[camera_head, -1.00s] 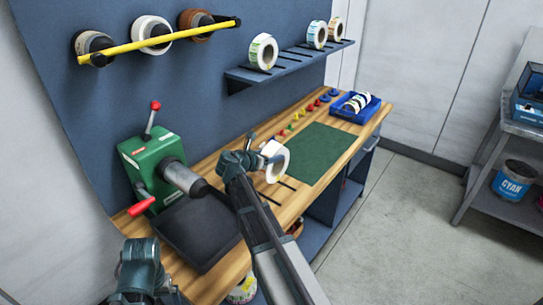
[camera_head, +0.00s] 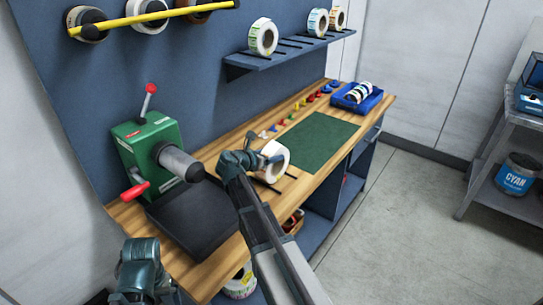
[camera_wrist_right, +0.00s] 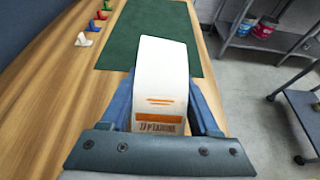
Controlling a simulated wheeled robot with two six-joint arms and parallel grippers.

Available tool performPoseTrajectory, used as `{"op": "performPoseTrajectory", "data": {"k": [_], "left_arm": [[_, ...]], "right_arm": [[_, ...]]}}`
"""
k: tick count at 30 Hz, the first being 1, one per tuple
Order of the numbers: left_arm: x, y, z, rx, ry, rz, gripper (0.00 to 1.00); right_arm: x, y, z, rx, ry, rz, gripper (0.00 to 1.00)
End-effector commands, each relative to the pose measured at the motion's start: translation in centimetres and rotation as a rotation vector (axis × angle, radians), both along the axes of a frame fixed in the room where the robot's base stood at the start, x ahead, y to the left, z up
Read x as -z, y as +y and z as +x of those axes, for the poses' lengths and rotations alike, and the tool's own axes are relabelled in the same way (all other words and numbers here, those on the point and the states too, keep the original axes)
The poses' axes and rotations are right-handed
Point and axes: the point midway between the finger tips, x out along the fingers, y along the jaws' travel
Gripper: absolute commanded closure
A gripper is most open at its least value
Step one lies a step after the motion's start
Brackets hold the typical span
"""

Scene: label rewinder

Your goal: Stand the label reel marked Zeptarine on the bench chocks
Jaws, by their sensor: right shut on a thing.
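A white label reel (camera_head: 274,162) with orange print is held in my right gripper (camera_head: 264,160), over the wooden bench. In the right wrist view the reel (camera_wrist_right: 163,75) is upright between the two blue fingers, and its orange lettering is only partly legible. Thin dark bars (camera_head: 291,176), apparently the bench chocks, lie on the bench beside and partly behind the reel. I cannot tell whether the reel touches them. Part of my left arm, apparently with the left gripper (camera_head: 138,262), is at the lower left; its fingers are not clear.
A green mat (camera_head: 318,140) lies beyond the reel, with a blue tray (camera_head: 357,98) behind it. A green machine (camera_head: 145,150) and black pad (camera_head: 195,222) stand to the left. More reels (camera_head: 263,36) sit on the wall shelf (camera_head: 285,55). Small coloured pieces line the bench's back.

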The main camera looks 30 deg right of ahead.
Motion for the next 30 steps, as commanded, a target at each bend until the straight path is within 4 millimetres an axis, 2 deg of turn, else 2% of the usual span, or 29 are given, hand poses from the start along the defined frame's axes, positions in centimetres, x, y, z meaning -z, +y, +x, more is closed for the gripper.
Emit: {"op": "performPoseTrajectory", "data": {"k": [3,4,9,20,23,30], "left_arm": [[-0.1,0.0,0.0,0.0,0.0,0.0,0.0],[-0.1,0.0,0.0,0.0,0.0,0.0,0.0],[0.0,0.0,0.0,0.0,0.0,0.0,0.0],[-0.3,0.0,0.0,0.0,0.0,0.0,0.0],[-0.9,0.0,0.0,0.0,0.0,0.0,0.0],[-3.1,0.0,0.0,0.0,0.0,0.0,0.0]], "right_arm": [[-0.1,0.0,0.0,0.0,0.0,-0.002,1.0],[-0.1,0.0,0.0,0.0,0.0,-0.002,0.32],[-0.1,0.0,0.0,0.0,0.0,-0.001,0.03],[-0.3,0.4,-0.2,-0.001,0.0,0.001,0.03],[-0.9,1.5,-0.7,-0.002,0.0,0.0,0.03],[-3.1,6.0,-2.5,-0.004,0.0,0.0,0.03]]}}
